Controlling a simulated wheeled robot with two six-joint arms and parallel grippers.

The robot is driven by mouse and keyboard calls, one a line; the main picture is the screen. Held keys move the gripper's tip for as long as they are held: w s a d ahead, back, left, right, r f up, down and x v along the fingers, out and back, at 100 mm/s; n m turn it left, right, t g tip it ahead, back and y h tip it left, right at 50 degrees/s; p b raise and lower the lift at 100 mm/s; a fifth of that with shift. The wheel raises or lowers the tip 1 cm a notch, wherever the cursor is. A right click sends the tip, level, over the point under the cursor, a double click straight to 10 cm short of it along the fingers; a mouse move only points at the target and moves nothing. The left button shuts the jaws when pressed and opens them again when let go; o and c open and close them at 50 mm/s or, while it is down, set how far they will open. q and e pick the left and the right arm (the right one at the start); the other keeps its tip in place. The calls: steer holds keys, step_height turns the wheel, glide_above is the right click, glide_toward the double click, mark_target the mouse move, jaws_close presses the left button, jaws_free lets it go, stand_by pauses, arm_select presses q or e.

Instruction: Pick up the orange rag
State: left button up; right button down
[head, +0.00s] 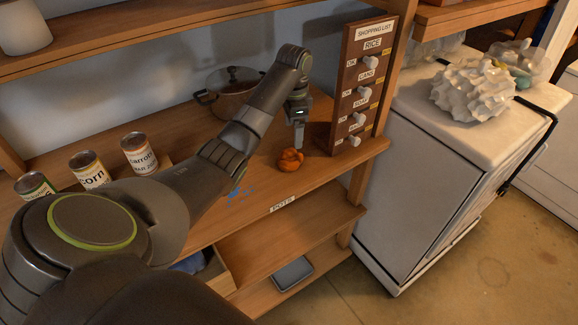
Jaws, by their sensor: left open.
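The orange rag (290,160) lies crumpled on the wooden shelf top, near its front right edge. My left gripper (298,138) points down just above the rag, at its upper right. It is open, and the rag lies below its fingertips. Whether the fingers touch the rag is too small to tell. My right gripper is not in view.
Three cans, one labelled corn (90,170), stand at the left. A lidded pot (233,93) is behind my arm. The shopping list board (361,85) stands close to the right of my gripper. A white appliance (425,170) is further right.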

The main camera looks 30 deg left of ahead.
mark_target(292, 158)
arm_select(q)
steer(key=shift+f+b, duration=2.85)
steer(key=shift+f, duration=0.5)
steer(key=shift+s+a+f, duration=0.1)
steer(key=shift+a+f, duration=0.05)
steer(key=shift+f, duration=1.8)
steer(key=c, duration=1.1)
